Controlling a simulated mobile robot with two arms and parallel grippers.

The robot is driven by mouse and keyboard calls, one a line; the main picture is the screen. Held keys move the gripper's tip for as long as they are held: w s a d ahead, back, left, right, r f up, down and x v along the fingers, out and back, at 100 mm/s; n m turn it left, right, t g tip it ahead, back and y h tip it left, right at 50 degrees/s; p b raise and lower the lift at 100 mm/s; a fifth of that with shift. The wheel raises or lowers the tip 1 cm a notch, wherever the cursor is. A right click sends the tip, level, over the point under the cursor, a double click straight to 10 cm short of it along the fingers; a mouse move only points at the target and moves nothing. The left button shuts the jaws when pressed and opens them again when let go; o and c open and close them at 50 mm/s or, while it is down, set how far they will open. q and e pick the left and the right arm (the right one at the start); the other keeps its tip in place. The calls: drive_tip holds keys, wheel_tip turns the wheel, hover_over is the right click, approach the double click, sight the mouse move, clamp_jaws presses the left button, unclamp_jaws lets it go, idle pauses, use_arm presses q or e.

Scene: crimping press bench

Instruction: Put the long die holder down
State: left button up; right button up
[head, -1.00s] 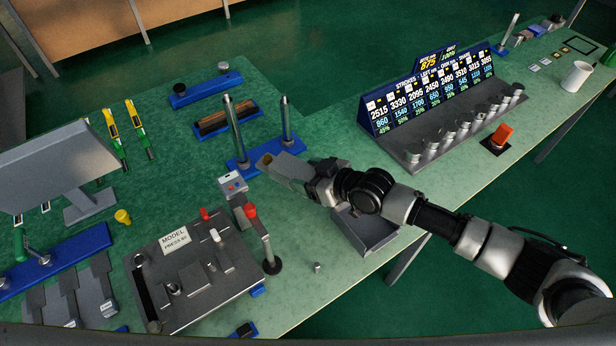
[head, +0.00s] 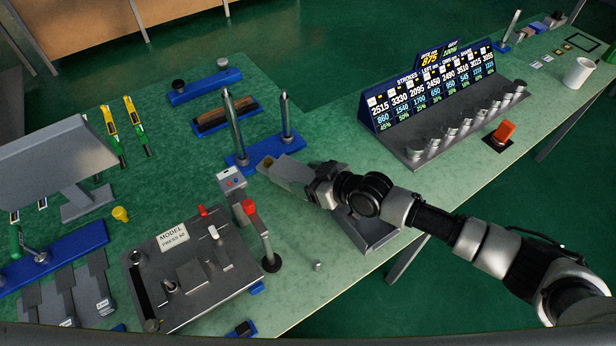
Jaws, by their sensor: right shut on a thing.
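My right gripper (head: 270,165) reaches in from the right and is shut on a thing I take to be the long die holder. The held thing is mostly hidden by the hand; a small ochre patch shows at the tip. The fingertips are at the front edge of a blue stand (head: 238,162), between its two upright steel posts, a tall one (head: 233,120) on the left and another (head: 286,115) on the right. I cannot tell whether the held thing touches the stand or bench. My left gripper is not in view.
A grey press fixture (head: 190,275) with red-tipped levers stands at the front left. A grey bin (head: 372,236) lies below my right arm. A counter display (head: 430,85) stands behind a grey rail (head: 425,158).

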drive_tip(key=o, duration=1.4)
drive_tip(key=shift+r+p, duration=1)
drive_tip(key=shift+p, duration=0.05)
drive_tip(key=shift+f+b+v, duration=0.2)
drive_tip(key=shift+b+v, duration=0.2)
drive_tip(key=shift+v, duration=2.55)
drive_tip(key=shift+f+b+v, duration=0.15)
drive_tip(key=shift+b+v, duration=0.25)
drive_tip(key=shift+v, duration=2.6)
drive_tip(key=shift+s, duration=0.15)
